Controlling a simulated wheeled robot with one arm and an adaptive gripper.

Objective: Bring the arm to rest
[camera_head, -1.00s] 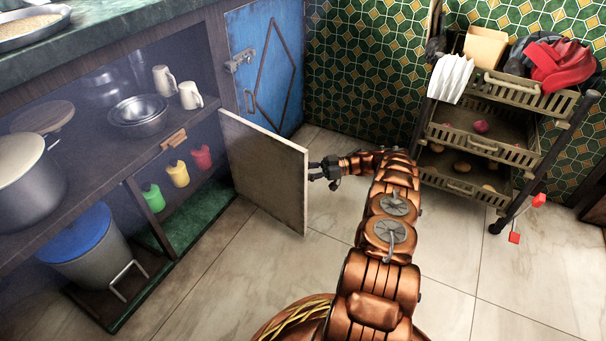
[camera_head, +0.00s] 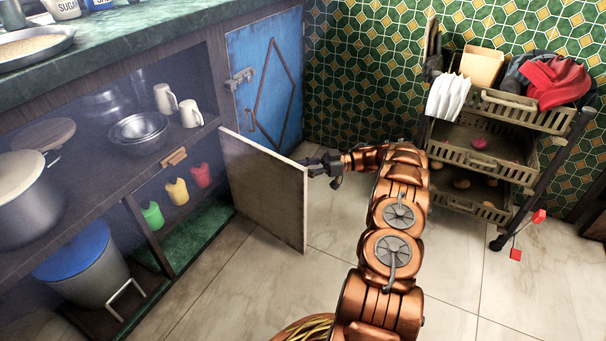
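My copper-coloured arm reaches up from the bottom of the head view and bends left at its far end. My gripper (camera_head: 318,166) is a small dark shape right beside the free edge of the open cabinet door (camera_head: 265,187). Its fingers point left toward the door edge. They are small and partly merge with the door, so I cannot tell whether they touch it or how far they are spread. The door stands swung out from the lower cabinet.
A counter (camera_head: 140,45) with open shelves stands left, holding a pot (camera_head: 35,205), metal bowls (camera_head: 138,130), and coloured bottles (camera_head: 177,191). A blue door (camera_head: 285,90) is behind. A basket trolley (camera_head: 480,165) stands right. The tiled floor (camera_head: 420,300) is clear around my arm.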

